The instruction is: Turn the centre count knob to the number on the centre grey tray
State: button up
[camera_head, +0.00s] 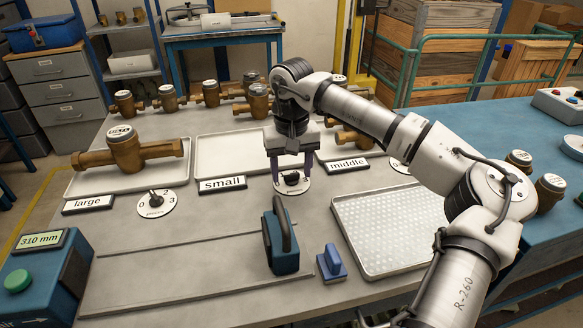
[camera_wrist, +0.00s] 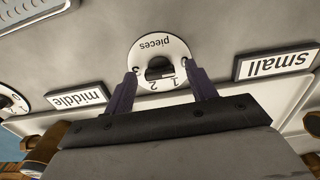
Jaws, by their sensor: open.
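The centre count knob (camera_head: 292,178) is a small black knob on a round white dial marked "pieces", in front of the trays. In the wrist view the dial (camera_wrist: 160,48) appears upside down, with 1, 2 and 3 near its lower edge. I cannot tell which number the knob points to. My gripper (camera_head: 291,169) points down over the dial, its dark purple fingers apart on either side of the knob; they also show in the wrist view (camera_wrist: 162,73). The centre grey tray (camera_head: 222,150) lies behind the "small" label (camera_head: 222,185). Its visible part is bare; my arm hides its right part.
A brass meter lies on the left tray (camera_head: 80,185), behind the "large" label and a left dial (camera_head: 157,203). Several brass meters stand behind the trays. A blue handled block (camera_head: 280,240), a small blue block (camera_head: 331,263) and a perforated tray (camera_head: 385,230) stand in front.

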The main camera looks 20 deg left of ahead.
aim_at(292, 174)
notch_tip(292, 174, up, 14)
jog(key=shift+b, duration=0.45)
jog(key=shift+f, duration=0.1)
